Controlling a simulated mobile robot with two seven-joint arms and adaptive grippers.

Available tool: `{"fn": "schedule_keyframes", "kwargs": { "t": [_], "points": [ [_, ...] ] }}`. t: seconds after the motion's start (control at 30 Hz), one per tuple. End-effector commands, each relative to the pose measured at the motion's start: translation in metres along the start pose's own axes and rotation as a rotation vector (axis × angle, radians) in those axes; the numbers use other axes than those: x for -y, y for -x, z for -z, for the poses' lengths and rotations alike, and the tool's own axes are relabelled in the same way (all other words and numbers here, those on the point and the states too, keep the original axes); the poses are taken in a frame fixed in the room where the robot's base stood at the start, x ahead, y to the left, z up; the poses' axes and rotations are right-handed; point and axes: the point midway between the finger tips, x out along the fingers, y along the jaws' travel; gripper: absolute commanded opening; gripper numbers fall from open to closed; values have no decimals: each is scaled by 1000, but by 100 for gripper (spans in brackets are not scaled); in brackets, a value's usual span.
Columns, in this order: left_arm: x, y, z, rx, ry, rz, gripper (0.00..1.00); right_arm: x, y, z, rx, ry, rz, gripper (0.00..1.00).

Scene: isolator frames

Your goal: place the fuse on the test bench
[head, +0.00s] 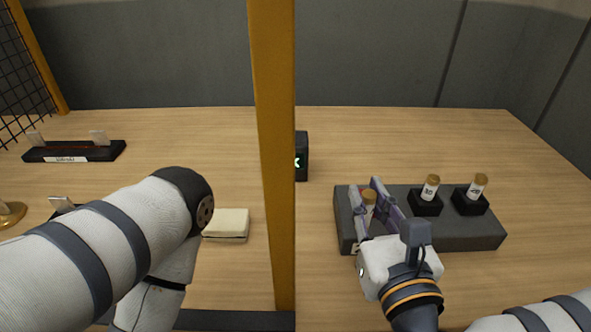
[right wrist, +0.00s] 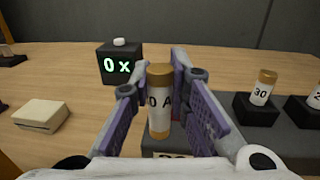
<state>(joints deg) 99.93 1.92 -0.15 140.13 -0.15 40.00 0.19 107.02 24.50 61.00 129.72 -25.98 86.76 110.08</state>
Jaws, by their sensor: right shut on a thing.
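A fuse (right wrist: 160,104) with brown end caps and a white label, partly readable as "0 A", stands upright between the fingers of my right gripper (right wrist: 165,100). The fuse also shows in the head view (head: 369,196). My right gripper (head: 368,215) is shut on it, at the left end of a grey rack (head: 450,241). I cannot tell whether the fuse is still seated in the rack. Two other fuses, marked 30 (head: 430,188) and apparently 20 (head: 477,187), stand in black holders on the rack. A black base with two upright clips (head: 75,150) lies at the back left. My left gripper is out of view.
A yellow post (head: 273,150) rises between the two sides of the wooden table (head: 400,140). A black box with a green "0 x" display (right wrist: 120,66) stands behind the post. A cream block (head: 228,224) lies left of it. Black mesh (head: 22,75) borders the left.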

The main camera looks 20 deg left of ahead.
Motion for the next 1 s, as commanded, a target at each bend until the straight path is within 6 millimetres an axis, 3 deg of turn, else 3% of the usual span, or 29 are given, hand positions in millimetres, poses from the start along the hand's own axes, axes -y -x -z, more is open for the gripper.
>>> {"fn": "schedule_keyframes", "kwargs": {
  "t": [0.1, 0.2, 0.3, 0.37, 0.47, 0.8, 1.0],
  "points": [
    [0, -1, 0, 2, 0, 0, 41, -24, 52, 29, -8, -3, -72, 0],
    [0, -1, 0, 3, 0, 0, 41, -37, 92, 40, -6, -2, -118, 0],
    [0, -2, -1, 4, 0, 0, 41, -42, 118, 44, -2, 0, -142, 0],
    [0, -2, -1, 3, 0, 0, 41, -44, 124, 44, 1, 2, -149, 0],
    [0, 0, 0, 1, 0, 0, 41, -47, 109, 42, 10, 7, -151, 0],
    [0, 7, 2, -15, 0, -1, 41, -64, -7, 41, 10, 7, -149, 0],
    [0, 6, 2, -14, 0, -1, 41, -70, -46, 43, 4, 4, -150, 0]
  ]
}}
